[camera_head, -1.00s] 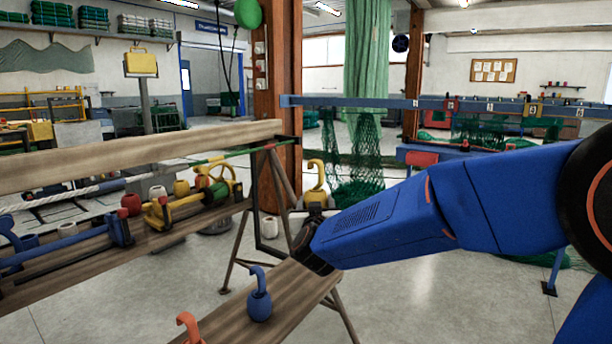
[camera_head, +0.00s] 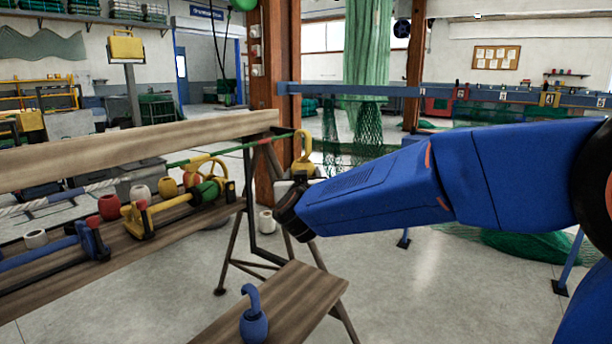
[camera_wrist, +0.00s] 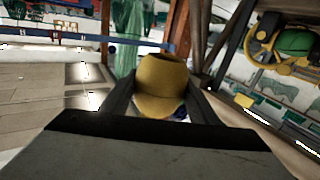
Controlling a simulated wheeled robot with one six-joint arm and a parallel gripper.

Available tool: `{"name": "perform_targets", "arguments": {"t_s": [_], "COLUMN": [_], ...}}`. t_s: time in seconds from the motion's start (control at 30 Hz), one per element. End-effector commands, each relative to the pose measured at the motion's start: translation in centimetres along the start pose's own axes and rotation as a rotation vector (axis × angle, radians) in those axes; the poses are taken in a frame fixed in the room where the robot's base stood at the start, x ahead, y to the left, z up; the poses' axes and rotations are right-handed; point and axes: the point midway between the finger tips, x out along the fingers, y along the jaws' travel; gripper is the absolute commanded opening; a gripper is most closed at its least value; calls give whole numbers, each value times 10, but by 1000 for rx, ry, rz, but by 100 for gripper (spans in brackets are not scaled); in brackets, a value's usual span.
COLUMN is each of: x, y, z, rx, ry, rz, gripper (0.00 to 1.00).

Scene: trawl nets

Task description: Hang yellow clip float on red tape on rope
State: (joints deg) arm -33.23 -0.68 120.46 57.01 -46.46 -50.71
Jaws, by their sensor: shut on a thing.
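The yellow clip float (camera_head: 303,158) has a hook at its top and is upright. My gripper (camera_head: 298,180) is shut on its lower body; in the wrist view the float (camera_wrist: 160,85) sits between the two fingers (camera_wrist: 160,105).
A blue clip float (camera_head: 254,318) stands on the wooden bench (camera_head: 290,295) at front. A rack shelf (camera_head: 165,228) at left holds several spools, floats and tools.

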Motion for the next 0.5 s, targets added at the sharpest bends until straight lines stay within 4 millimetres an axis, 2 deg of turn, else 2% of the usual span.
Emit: {"name": "perform_targets", "arguments": {"t_s": [0.5], "x": [19], "y": [-28], "z": [-2], "rx": [1], "ry": [0], "rz": [0], "gripper": [31]}}
